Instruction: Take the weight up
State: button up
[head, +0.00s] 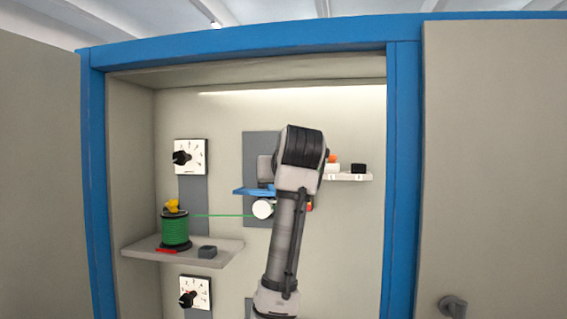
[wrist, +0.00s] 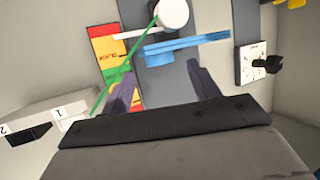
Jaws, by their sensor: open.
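No object is clearly marked as the weight. A black block (head: 358,168) sits on the small right shelf by the labels. It also shows in the wrist view (wrist: 30,134), near label 2. A dark grey block (head: 207,252) lies on the lower left shelf beside the green cable spool (head: 175,230). I cannot tell which of them is the weight. My gripper (wrist: 163,85) is open and empty in the wrist view, its fingers apart in front of the grey panel and blue bar. In the head view my arm hides it.
A green cable runs from the spool to a white roller (head: 263,208). A blue bar (wrist: 187,45) and a red-yellow-green plate (wrist: 110,60) are close to the fingers. The right shelf (head: 345,177) is beside my arm. Blue cabinet posts (head: 405,180) frame the space.

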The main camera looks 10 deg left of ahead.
jog(key=shift+p+x, duration=0.45)
jog(key=shift+x, duration=1.25)
jog(key=c, duration=0.6)
jog(key=shift+a, duration=0.1)
jog(key=c, duration=0.6)
jog(key=shift+r, duration=3.65)
jog(key=shift+s, duration=0.15)
jog(key=s+b, duration=0.1)
jog(key=s, duration=0.1)
jog(key=s+b, duration=0.1)
jog(key=s, duration=0.1)
jog(key=shift+s+r+b, duration=0.2)
jog(key=shift+s+b, duration=0.15)
